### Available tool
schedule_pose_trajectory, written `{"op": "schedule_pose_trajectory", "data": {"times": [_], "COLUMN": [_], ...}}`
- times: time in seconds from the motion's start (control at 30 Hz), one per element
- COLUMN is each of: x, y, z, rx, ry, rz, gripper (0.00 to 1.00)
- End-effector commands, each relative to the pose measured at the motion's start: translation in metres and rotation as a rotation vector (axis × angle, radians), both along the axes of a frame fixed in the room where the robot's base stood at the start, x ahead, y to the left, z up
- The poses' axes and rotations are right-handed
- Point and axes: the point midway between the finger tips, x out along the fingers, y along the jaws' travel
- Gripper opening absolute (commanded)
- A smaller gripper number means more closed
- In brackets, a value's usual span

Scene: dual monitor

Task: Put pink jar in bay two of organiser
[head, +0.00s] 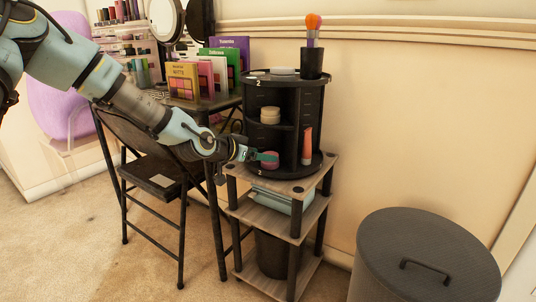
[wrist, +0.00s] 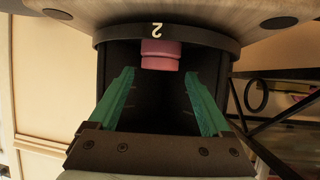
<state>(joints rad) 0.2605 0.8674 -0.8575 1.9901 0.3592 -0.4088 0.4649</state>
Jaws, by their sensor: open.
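The pink jar (head: 270,163) stands on the lower level of the black round organiser (head: 284,88), inside a bay. In the wrist view the jar (wrist: 160,56) sits by the rim marked with an upside-down 2 (wrist: 157,30), with dark bay walls on both sides. My gripper (head: 262,156) reaches to this bay from the left. In the wrist view my gripper (wrist: 159,76) is open, its green fingers apart and empty between them. The jar shows beyond the fingertips, and I see no contact. One finger partly covers the jar in the head view.
Cream jars (head: 270,116) sit on the level above, and an orange tube (head: 307,146) stands in the bay to the right. The organiser rests on a small shelf unit (head: 297,187). A folding chair (head: 150,181) is below my arm. A lidded bin (head: 425,262) stands at right.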

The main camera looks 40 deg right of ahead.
Motion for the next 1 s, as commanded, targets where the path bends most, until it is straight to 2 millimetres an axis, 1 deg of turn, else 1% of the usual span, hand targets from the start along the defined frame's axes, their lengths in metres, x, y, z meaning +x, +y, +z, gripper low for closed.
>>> {"op": "schedule_pose_trajectory", "data": {"times": [0.03,0.1,0.2,0.3,0.43,0.7,0.77,0.83,0.87,0.97,1.0], "x": [0.000,-0.001,-0.004,-0.005,-0.006,-0.007,-0.005,0.002,0.006,0.028,0.039], "y": [0.011,0.024,0.040,0.052,0.061,0.063,0.067,0.082,0.094,0.154,0.188], "z": [0.008,0.014,0.021,0.027,0.030,0.030,0.027,0.017,0.011,-0.015,-0.024], "rx": [0.000,0.000,0.002,0.000,0.000,0.001,0.017,0.070,0.108,0.282,0.363], "ry": [-0.002,-0.001,0.000,-0.001,0.000,0.001,0.002,0.009,0.014,0.057,0.083], "rz": [0.001,0.003,0.002,0.000,0.001,0.000,0.007,0.030,0.048,0.157,0.223], "gripper": [0.83,0.83,0.83,0.83,0.83,0.83,0.83,0.83,0.83,0.83,0.83]}}
